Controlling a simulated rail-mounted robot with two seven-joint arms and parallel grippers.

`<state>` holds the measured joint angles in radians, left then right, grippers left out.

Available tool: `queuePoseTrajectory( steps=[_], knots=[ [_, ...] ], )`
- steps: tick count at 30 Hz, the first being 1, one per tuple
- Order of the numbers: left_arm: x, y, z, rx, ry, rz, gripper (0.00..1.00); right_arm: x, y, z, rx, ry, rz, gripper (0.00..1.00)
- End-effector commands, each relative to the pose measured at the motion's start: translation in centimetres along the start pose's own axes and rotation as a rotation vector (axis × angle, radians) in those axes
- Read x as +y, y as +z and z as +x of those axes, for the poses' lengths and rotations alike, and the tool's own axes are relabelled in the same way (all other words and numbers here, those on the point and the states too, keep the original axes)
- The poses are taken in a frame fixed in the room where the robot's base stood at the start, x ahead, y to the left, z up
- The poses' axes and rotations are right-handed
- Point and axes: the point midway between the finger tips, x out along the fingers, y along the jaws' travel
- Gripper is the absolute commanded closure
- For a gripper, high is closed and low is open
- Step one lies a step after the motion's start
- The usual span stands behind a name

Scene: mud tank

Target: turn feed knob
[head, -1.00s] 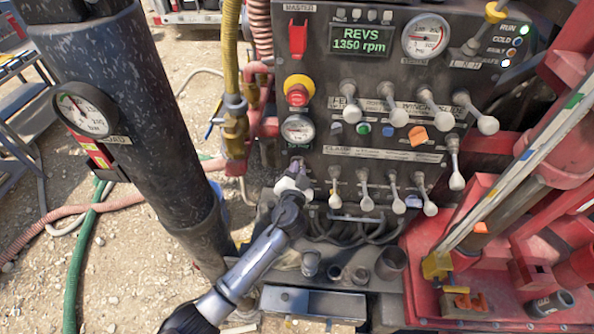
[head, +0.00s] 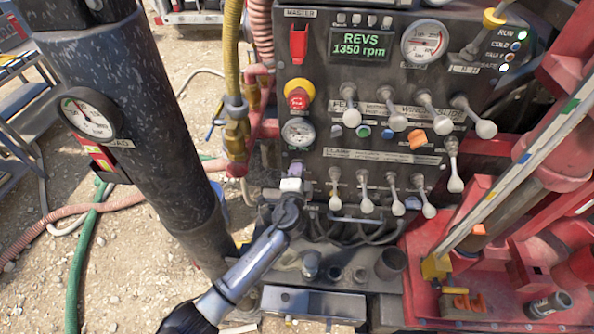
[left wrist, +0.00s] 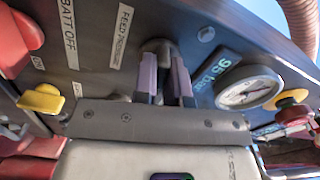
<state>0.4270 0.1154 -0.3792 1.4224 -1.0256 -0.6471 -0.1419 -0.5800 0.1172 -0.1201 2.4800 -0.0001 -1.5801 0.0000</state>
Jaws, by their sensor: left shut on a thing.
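The dark control panel (head: 350,75) stands ahead. My left gripper (head: 296,169) is at its lower left, just below a small round gauge (head: 298,131). In the left wrist view its two purple fingers (left wrist: 164,80) are shut on a dark feed knob (left wrist: 157,46), beside a label that begins with "FEED". The fingers and gripper body hide most of the knob, so its pointing direction cannot be told. In the head view the knob is hidden behind the gripper. My right gripper is not in view.
Rows of white-tipped levers (head: 425,120) stand out just right of the gripper. A red and yellow stop button (head: 299,95) sits above. Hoses (head: 233,100) and a thick dark cylinder (head: 140,130) with a gauge are at left. A yellow knob (left wrist: 41,98) sits nearby in the wrist view.

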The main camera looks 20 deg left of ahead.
Motion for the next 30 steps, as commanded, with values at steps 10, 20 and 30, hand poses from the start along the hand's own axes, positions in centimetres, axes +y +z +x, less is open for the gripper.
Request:
queuePoseTrajectory(
  steps=[10,20,30],
  knots=[
    [-0.04,0.0,0.01,-0.001,-0.001,0.048,1.0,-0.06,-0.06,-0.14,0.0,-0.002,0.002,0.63],
    [-0.04,0.0,0.01,-0.001,-0.001,0.048,1.0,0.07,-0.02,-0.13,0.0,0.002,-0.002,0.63],
    [-0.02,0.0,0.0,0.0,0.0,0.047,0.63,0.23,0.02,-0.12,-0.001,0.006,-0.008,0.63]
  ],
)
